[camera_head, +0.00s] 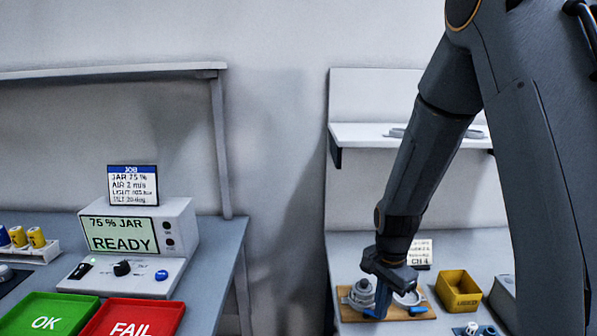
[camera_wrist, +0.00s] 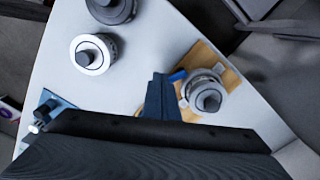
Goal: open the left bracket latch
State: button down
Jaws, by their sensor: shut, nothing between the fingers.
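A wooden board (camera_head: 350,314) lies on the right-hand bench. A grey ringed round part (camera_head: 362,292) sits at its left, where the left bracket appears to be. A blue lever (camera_head: 373,314) shows low beside my gripper (camera_head: 383,298), and a second blue lever (camera_head: 418,310) lies at the board's right. My gripper is shut and empty, pointing down over the board. In the wrist view its dark fingers (camera_wrist: 159,98) are close beside a blue lever (camera_wrist: 177,76) and the round part (camera_wrist: 205,92). I cannot tell whether they touch. My gripper hides part of the bracket.
A yellow bin (camera_head: 458,290) stands right of the board, with a small card (camera_head: 420,254) behind. A shelf (camera_head: 370,134) is above. The wrist view shows a white-rimmed round part (camera_wrist: 90,57) standing apart. The left bench holds a READY panel (camera_head: 122,234) and OK and FAIL trays.

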jog(key=shift+f+b, duration=0.3)
jog(key=shift+f, duration=0.35)
jog(key=shift+s+f, duration=0.1)
jog(key=shift+f, duration=0.15)
